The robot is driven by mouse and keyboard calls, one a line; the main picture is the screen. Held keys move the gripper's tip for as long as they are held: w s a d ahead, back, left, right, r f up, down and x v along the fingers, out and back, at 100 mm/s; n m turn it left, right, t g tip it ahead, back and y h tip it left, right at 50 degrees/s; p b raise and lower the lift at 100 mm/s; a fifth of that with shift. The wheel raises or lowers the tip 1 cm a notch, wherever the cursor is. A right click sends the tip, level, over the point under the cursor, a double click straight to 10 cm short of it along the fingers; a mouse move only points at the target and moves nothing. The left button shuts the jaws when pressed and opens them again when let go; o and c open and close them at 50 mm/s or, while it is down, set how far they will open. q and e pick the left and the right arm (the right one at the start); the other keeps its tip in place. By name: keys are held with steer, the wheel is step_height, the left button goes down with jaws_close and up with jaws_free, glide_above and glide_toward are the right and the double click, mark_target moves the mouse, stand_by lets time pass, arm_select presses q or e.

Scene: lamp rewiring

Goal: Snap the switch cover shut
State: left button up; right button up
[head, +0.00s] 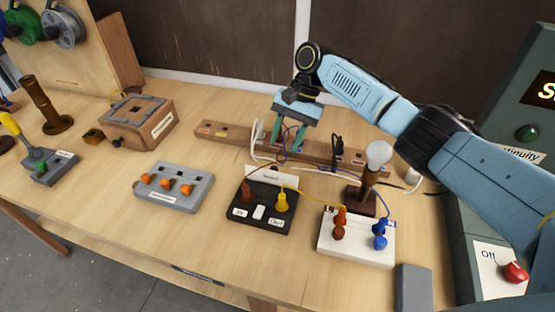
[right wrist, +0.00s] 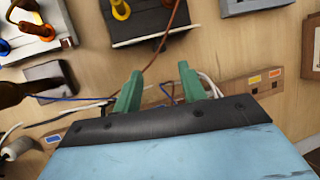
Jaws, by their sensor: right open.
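The black switch block (head: 262,213) sits mid-bench, with an orange-brown and a yellow terminal, a small white rocker and labels reading In and Out. A pale labelled plate (head: 271,179) stands along its back edge; it looks like the cover, raised, with the block's top exposed. The block also shows at the top of the right wrist view (right wrist: 150,22). My right gripper (head: 289,143) is open, its green fingers apart, behind the block and over the wooden rail (head: 225,134). Nothing solid is clearly held; wires pass near the fingers (right wrist: 160,72). My left gripper is not in view.
A white terminal block (head: 352,243) with red and blue terminals stands at right, before a bulb (head: 379,154) on a wooden stand. A grey block (head: 173,187) with orange terminals lies left. Loose wires cross the rail. The bench front left is clear.

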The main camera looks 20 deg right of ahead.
mark_target(275, 167)
steer(key=x, duration=0.6)
steer(key=shift+s+a+f, duration=0.1)
steer(key=shift+a+f, duration=0.05)
steer(key=shift+f, duration=0.15)
jaws_close()
